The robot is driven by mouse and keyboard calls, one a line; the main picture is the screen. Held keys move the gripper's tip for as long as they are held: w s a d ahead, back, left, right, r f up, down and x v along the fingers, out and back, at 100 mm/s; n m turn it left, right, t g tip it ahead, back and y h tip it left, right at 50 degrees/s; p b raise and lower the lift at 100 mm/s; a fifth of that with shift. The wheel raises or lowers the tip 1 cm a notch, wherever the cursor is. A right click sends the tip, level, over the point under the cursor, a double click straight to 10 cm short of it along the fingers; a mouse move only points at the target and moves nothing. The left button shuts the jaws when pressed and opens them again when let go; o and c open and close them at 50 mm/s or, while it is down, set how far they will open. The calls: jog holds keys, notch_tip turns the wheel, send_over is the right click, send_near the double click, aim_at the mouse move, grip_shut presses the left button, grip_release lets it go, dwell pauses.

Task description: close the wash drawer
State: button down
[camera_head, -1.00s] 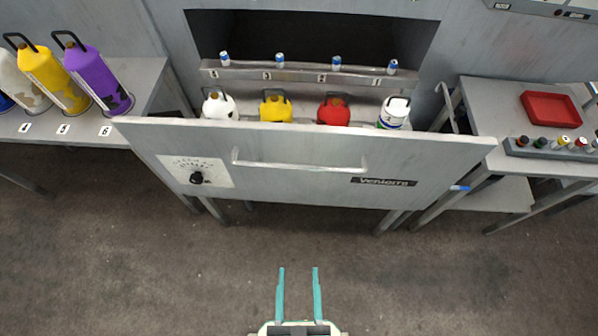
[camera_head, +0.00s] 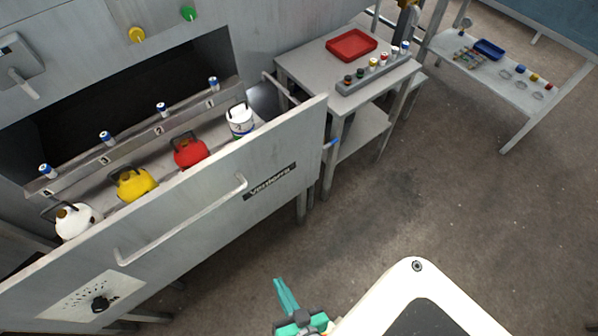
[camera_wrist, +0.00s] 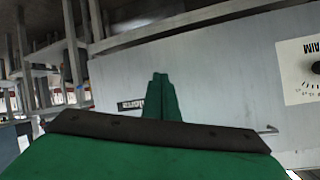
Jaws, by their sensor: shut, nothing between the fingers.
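The wash drawer (camera_head: 215,215) stands pulled out, its grey front panel with a long bar handle (camera_head: 183,222) facing me. Inside it are a white canister (camera_head: 75,222), a yellow canister (camera_head: 134,184), a red canister (camera_head: 188,153) and a white canister with a printed label (camera_head: 240,121). My gripper (camera_head: 280,288) is shut and empty, in front of the drawer and apart from the handle in the head view. In the wrist view the fingers (camera_wrist: 161,84) are together, and the drawer front (camera_wrist: 225,75) lies behind them. They hide part of the handle there.
A side table (camera_head: 310,70) with a red tray (camera_head: 351,45) and a rack of small vials (camera_head: 375,72) stands beside the drawer's right end. Another table (camera_head: 520,85) is farther right. The floor (camera_head: 450,190) in front of it is clear.

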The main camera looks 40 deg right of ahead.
jog(key=w+d+f+m+g, duration=0.1)
jog(key=w+d+f+m, duration=0.35)
jog(key=d+f, duration=0.25)
jog(key=m+t+y, duration=0.1)
jog(key=m+t, duration=0.6)
jog(key=m, duration=0.1)
send_near(294, 165)
jog(key=w, duration=0.4)
jog(key=w+d, duration=0.1)
jog(key=w, duration=0.1)
jog(key=shift+w+r, duration=0.15)
jog(key=shift+w, duration=0.05)
jog(key=shift+w+n+y, duration=0.1)
jog(key=shift+n+y, duration=0.15)
jog(key=shift+y, duration=0.15)
